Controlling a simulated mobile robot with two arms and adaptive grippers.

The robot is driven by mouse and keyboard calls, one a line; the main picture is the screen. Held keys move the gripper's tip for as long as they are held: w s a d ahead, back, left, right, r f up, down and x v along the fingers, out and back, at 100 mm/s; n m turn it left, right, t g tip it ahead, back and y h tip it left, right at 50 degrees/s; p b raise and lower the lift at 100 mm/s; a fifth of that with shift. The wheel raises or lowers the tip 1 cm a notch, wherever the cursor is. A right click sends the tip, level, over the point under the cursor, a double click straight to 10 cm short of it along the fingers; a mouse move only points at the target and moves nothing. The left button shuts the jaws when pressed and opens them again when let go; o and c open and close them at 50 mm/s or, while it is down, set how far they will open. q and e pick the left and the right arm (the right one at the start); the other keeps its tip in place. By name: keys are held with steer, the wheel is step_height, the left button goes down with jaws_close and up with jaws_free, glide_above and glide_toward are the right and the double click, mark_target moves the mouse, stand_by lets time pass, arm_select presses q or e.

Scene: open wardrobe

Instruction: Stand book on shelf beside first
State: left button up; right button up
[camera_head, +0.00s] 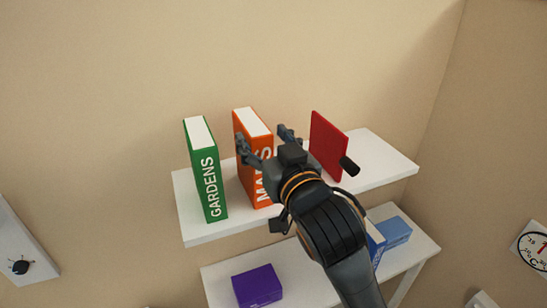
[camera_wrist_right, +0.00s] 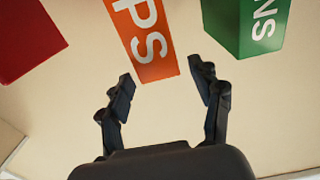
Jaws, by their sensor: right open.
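The green GARDENS book (camera_head: 207,185) stands upright near the left end of the upper white shelf (camera_head: 378,158). The orange MAPS book (camera_head: 247,165) stands upright to its right, with a small gap between them. My right gripper (camera_head: 266,140) is open at the orange book, its fingers spread to either side; its body hides part of that book. In the right wrist view the orange book (camera_wrist_right: 148,45) lies between the open fingers (camera_wrist_right: 163,76), with no clear contact, and the green book (camera_wrist_right: 250,25) is at the upper right. My left gripper is not in view.
A red upright panel (camera_head: 327,145) stands on the shelf right of my gripper; it also shows in the wrist view (camera_wrist_right: 25,38). The shelf's right end is clear. A lower shelf (camera_head: 318,288) holds a purple box (camera_head: 257,287) and blue boxes (camera_head: 395,232).

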steer(key=v, duration=0.5)
steer(key=shift+b, duration=0.4)
